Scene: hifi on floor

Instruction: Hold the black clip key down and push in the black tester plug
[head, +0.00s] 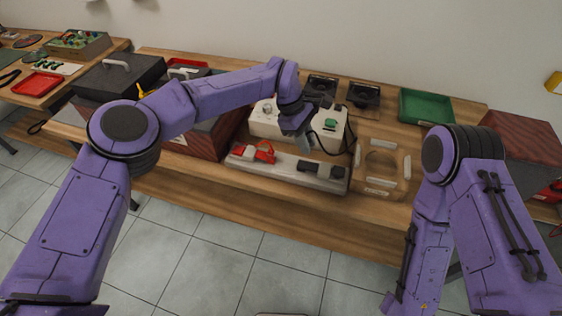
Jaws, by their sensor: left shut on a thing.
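The long pale terminal strip (287,166) lies at the table's front edge, with a red clip (262,152) at its left and the black clip key (323,170) at its right. My left gripper (306,146) points down just behind and above the strip, apart from the black clip key. It is shut on a small dark thing that looks like the black tester plug, mostly hidden by the hand. A black cable (350,139) loops beside the cream box (265,122). My right forearm comes down at the right; its gripper is out of view.
A clear frame with pale blocks (381,183) lies right of the strip. A green tray (426,106) and black speaker-like units (363,94) stand behind. A dark toolbox (118,74) stands left. The front table edge is close to the strip.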

